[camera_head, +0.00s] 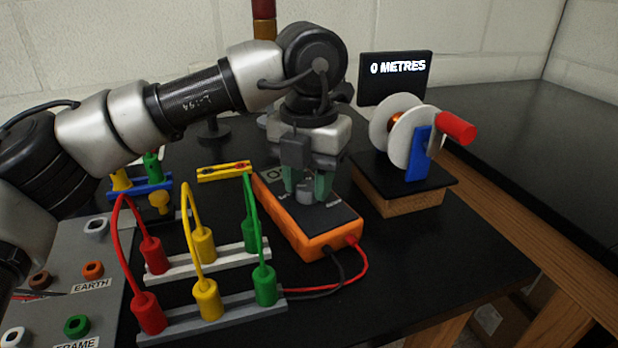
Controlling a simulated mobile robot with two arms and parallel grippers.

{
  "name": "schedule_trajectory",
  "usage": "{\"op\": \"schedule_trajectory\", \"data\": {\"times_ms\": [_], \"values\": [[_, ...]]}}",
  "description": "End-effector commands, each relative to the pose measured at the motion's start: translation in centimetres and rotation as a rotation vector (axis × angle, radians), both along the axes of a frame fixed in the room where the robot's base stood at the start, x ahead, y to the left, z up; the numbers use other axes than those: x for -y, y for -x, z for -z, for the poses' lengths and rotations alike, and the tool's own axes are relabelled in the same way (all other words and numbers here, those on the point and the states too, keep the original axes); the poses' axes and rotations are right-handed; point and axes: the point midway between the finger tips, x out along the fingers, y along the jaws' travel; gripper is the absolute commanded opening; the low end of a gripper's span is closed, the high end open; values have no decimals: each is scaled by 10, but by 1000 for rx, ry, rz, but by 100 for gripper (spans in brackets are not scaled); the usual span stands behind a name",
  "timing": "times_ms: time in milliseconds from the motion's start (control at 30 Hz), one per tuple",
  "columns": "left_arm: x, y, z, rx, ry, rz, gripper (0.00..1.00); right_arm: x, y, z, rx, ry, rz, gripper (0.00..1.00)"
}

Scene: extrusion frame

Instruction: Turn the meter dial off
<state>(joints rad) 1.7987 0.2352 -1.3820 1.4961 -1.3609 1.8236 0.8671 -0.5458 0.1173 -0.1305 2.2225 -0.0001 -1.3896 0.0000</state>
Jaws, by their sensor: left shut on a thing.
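The orange meter (290,222) lies on the black table in the middle of the head view, its dark face up. Its grey dial (305,191) sits between the green fingertips of my left gripper (307,190). The gripper points down from above and is shut on the dial. The fingers and wrist hide part of the dial and of the meter's face, so the dial's pointing direction cannot be told. Red and black leads (358,262) are plugged into the meter's near end. My right gripper is not in view.
A reel with a red handle (456,127) stands on a wooden block right of the meter, before a display reading "0 METRES" (395,77). Red, yellow and green cables (191,235) arch between plugs to the left. A grey socket panel (75,260) is at far left.

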Motion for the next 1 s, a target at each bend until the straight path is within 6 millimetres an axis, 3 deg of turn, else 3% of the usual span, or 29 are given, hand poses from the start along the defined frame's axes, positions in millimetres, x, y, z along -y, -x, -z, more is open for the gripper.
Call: {"op": "schedule_trajectory", "data": {"times_ms": [33, 67, 200, 567, 633, 1000], "values": [[0, 0, 0, 0, 0, -1, 11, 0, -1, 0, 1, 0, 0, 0], [0, 0, 0, 0, 0, -1, 38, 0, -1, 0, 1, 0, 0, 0], [0, 0, 0, 0, 0, 0, 59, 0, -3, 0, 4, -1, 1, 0], [0, 0, -5, 1, 0, 0, 61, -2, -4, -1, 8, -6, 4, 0], [0, -1, -13, 2, 0, -1, 61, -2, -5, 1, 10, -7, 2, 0], [0, 0, -86, 2, 1, -1, 61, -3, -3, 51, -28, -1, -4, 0]]}}
